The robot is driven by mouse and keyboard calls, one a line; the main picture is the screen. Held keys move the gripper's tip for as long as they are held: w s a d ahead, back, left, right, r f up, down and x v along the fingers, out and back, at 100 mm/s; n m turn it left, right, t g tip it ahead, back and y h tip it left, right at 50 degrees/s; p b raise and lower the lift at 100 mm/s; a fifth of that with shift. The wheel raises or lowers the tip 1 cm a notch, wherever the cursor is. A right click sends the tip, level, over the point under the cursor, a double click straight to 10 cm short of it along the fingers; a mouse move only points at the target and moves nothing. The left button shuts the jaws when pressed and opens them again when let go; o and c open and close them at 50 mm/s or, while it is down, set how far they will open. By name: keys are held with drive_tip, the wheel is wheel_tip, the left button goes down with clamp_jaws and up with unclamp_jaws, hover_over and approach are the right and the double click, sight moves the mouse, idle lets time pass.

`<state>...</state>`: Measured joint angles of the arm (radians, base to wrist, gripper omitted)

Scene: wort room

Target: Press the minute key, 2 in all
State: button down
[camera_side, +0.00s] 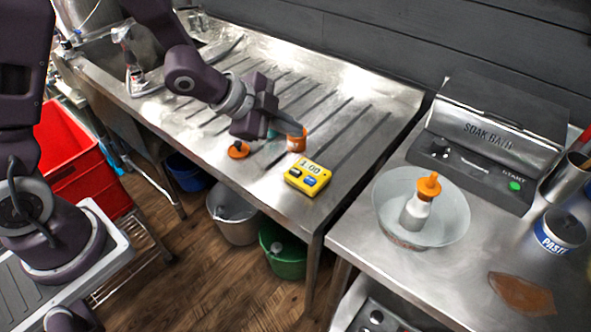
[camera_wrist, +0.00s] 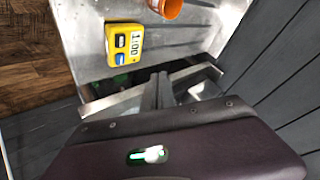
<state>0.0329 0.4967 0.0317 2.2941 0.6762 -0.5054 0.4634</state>
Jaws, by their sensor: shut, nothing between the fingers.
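The yellow timer (camera_side: 308,178) lies on the steel drainboard near its front right corner. Its display reads 1:00, with one dark key and one blue key below it. The timer (camera_wrist: 110,47) is also in the upper middle of the wrist view, with its keys left of the display. I cannot read the key labels, so I cannot tell which is the minute key. My gripper (camera_side: 246,127) is shut and empty above the drainboard, left of the timer and apart from it. Its shut fingers (camera_wrist: 160,80) also show in the wrist view.
An orange cup (camera_side: 297,142) stands close behind the timer, and an orange-topped item (camera_side: 238,150) is left of it. A white bowl (camera_side: 378,205) holding an orange-capped bottle (camera_side: 417,207) stands on the right-hand table, before the soak bath (camera_side: 488,140). Buckets stand below the drainboard.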

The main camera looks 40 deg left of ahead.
sight(291, 173)
drive_tip(key=shift+f, duration=4.4)
drive_tip(key=shift+f, duration=0.1)
drive_tip(key=shift+f, duration=0.3)
drive_tip(key=shift+f, duration=0.45)
drive_tip(key=shift+r, duration=0.85)
drive_tip(key=shift+r, duration=2.55)
